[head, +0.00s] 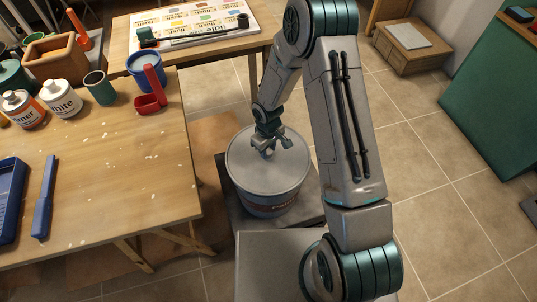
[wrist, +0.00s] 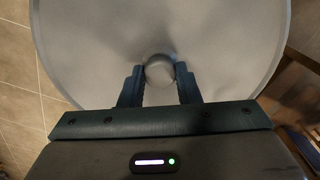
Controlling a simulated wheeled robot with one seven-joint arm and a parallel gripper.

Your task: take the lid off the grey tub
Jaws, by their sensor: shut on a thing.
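The grey tub (head: 272,203) stands on a dark low stand to the right of the wooden workbench. It has a dark reddish label on its front. Its round grey lid (head: 247,172) sits on top and covers the opening. My gripper (head: 269,151) reaches down over the middle of the lid. In the wrist view, my gripper (wrist: 160,76) has its two dark fingers on either side of the round knob (wrist: 160,72) at the lid's centre, shut on it. The lid fills most of that view. I see no clear gap between lid and tub.
The workbench (head: 120,190) at the left holds a white jar (head: 62,100), a red scoop (head: 150,103), a blue tray (head: 10,190) and other items. A table (head: 120,50) with a printed board stands behind. Tiled floor (head: 420,140) is clear at the right.

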